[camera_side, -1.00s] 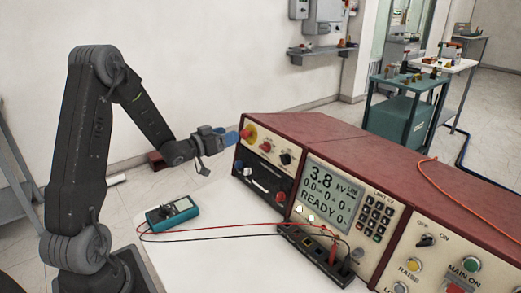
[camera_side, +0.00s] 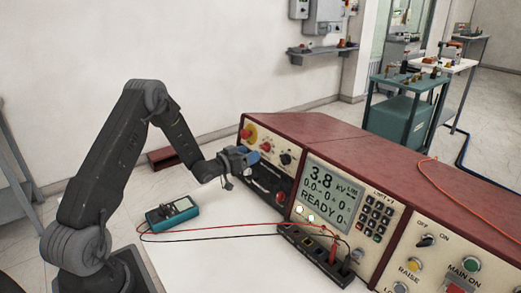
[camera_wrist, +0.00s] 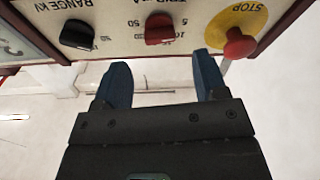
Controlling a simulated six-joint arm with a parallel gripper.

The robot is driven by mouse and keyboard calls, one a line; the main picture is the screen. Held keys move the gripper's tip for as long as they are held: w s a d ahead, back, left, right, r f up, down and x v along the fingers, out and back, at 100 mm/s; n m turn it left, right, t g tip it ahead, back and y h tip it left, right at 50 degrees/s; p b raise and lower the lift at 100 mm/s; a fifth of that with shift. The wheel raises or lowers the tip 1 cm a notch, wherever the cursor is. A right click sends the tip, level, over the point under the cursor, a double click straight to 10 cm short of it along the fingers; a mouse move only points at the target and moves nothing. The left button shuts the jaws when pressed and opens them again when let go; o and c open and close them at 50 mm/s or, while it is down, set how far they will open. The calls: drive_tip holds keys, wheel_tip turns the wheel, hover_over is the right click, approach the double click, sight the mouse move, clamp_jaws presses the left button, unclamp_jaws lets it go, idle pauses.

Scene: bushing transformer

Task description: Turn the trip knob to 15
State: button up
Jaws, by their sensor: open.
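The trip knob is the red knob (camera_wrist: 159,28) on the cream panel, between printed numbers that include 5 and 50. The wrist view shows the panel upside down, with the knob's label partly cut off at the top edge. Which number the knob points at is not clear. My gripper (camera_wrist: 163,65) is open, with its two blue fingers apart and nothing between them. The fingertips lie just short of the knob in that picture, roughly in line with it. In the side view my gripper (camera_side: 250,158) is close to the panel's left end, by the red knob (camera_side: 265,147).
A red stop button (camera_wrist: 239,43) on a yellow disc is right of the knob, close to the right finger. A black range knob (camera_wrist: 77,33) is on its left. A teal multimeter (camera_side: 172,213) with leads lies on the white table. The display (camera_side: 329,193) reads 3.8 kV and READY.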

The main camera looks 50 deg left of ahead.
sight(262, 148)
drive_tip(key=w, duration=0.5)
drive_tip(key=shift+w+a, duration=0.1)
drive_tip(key=shift+w, duration=0.3)
drive_tip(key=c, duration=0.9)
